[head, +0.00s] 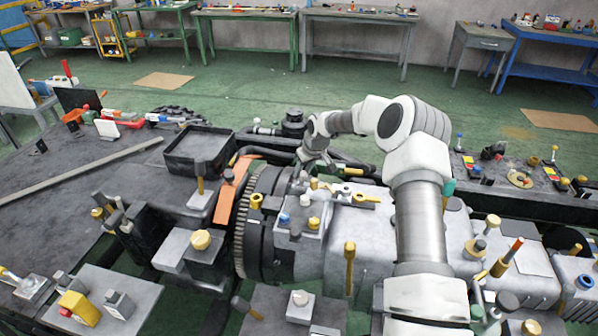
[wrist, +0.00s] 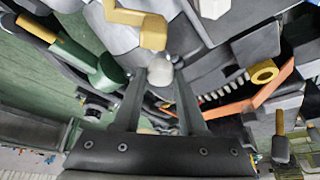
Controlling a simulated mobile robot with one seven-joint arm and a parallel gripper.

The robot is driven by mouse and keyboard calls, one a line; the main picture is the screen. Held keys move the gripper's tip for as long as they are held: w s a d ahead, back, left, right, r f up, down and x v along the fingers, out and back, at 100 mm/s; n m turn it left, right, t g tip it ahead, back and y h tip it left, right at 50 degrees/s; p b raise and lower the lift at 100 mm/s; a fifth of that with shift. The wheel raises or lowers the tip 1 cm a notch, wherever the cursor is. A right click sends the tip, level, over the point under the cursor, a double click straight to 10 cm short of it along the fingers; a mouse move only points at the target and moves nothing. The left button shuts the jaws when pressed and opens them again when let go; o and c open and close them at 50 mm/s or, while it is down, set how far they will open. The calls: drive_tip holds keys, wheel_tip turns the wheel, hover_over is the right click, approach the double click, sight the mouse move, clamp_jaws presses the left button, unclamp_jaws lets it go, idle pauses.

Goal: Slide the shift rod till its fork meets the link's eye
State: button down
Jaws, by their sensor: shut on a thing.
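My gripper (wrist: 160,78) is shut on a pale rounded knob (wrist: 160,71), which shows between its fingertips in the wrist view. I cannot tell for sure whether this knob belongs to the shift rod. Just beyond it is a yellow block with a bar (wrist: 151,32), close to the fingertips. In the head view my gripper (head: 308,163) is low over the far side of the gearbox housing (head: 360,230). Yellow rod-like parts (head: 366,198) lie on the housing to the right. The fork and the link's eye cannot be told apart clearly.
A large toothed ring (head: 250,225) and an orange strip (head: 232,190) stand left of my gripper. A yellow ring (wrist: 263,72) is right of the fingers in the wrist view. A green-handled part (wrist: 105,72) is at left. A black tray (head: 198,150) stands farther left.

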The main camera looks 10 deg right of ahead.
drive_tip(key=d, duration=0.1)
drive_tip(key=s+d, duration=0.1)
drive_tip(key=d, duration=0.2)
drive_tip(key=shift+s+d+b, duration=0.2)
drive_tip(key=shift+s+b, duration=0.2)
drive_tip(key=shift+c, duration=2.3)
unclamp_jaws()
drive_tip(key=b+v, duration=0.1)
drive_tip(key=v, duration=1.6)
drive_tip(key=shift+s+r, duration=0.2)
